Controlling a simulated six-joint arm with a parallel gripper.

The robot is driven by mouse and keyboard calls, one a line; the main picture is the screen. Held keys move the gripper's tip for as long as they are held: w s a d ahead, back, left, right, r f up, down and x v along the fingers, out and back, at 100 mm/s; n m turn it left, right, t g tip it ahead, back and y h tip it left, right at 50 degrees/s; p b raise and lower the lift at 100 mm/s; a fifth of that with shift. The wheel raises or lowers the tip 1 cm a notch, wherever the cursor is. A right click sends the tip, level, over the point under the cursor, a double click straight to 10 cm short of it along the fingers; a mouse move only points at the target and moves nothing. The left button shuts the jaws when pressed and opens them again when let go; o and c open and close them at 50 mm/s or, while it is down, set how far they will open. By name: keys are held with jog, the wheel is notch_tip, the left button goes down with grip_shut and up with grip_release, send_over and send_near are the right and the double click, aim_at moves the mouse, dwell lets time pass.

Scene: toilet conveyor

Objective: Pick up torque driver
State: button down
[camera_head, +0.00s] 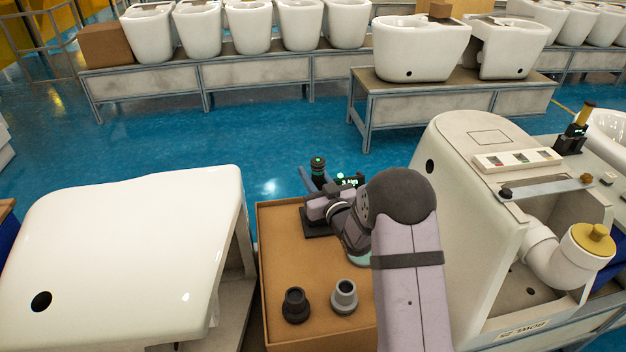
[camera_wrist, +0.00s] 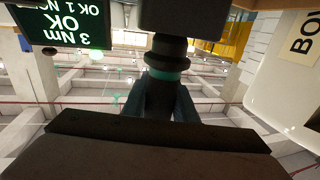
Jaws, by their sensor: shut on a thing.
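The torque driver (camera_head: 318,166) is dark with a green band near its top and shows beyond my gripper (camera_head: 322,200) in the head view. A small display with green text (camera_head: 348,180) shows beside it. In the wrist view the driver's dark body with a teal ring (camera_wrist: 168,74) stands between the dark gripper parts, and the display (camera_wrist: 68,22) reads "3 Nm OK". My gripper is shut on the driver. Its lower part is hidden by my gripper and arm. A black square base (camera_head: 316,224) lies below; I cannot tell whether the driver touches it.
A brown cardboard-topped stand (camera_head: 285,258) carries a black round socket (camera_head: 295,304) and a grey one (camera_head: 344,296). White toilet bowls stand close on the left (camera_head: 130,240) and right (camera_head: 455,170). Blue floor (camera_head: 220,140) lies open behind.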

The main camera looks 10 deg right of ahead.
aim_at(318, 164)
notch_tip(318, 164, up, 10)
jog(key=shift+f, duration=0.25)
dwell(0.3)
